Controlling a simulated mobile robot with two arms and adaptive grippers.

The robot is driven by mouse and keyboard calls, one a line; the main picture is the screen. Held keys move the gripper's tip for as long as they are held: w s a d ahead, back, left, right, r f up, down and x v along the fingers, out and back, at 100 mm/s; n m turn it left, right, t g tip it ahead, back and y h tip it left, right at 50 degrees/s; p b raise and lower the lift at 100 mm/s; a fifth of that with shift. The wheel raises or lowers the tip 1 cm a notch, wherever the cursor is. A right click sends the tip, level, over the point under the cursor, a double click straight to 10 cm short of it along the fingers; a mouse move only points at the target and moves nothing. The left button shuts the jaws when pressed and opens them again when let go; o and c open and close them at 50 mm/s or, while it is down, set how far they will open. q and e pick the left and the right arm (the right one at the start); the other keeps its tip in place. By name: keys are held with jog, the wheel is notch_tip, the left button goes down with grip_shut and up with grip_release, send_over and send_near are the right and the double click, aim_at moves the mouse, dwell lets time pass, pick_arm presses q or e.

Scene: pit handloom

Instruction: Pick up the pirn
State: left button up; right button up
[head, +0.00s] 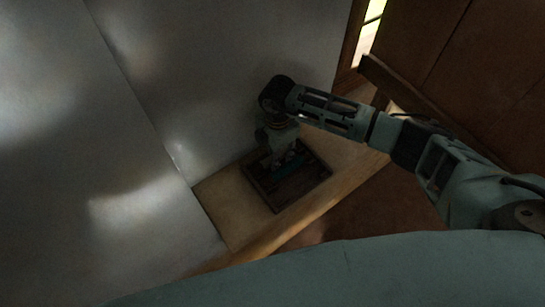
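A dark, shallow wooden tray (305,195) sits on a light wooden bench. My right arm comes in from the right, and its gripper (287,158) points down over the back part of the tray. Its fingers are small, dark and partly hidden by the wrist, so I cannot tell whether they are open or shut. A teal, slim thing (288,170) lies in the tray just below the fingers; it may be the pirn, but it is too dim to be sure. I cannot tell whether the fingers touch it. My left gripper is not in view.
The wooden bench (232,212) has bare room to the left of the tray. A grey wall (200,70) rises close behind it. Dark brown wooden panels (440,60) and a rail (410,105) stand at the right, beside a bright opening (368,30).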

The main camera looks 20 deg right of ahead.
grip_shut()
dwell(0.3)
jog(key=shift+r, duration=0.1)
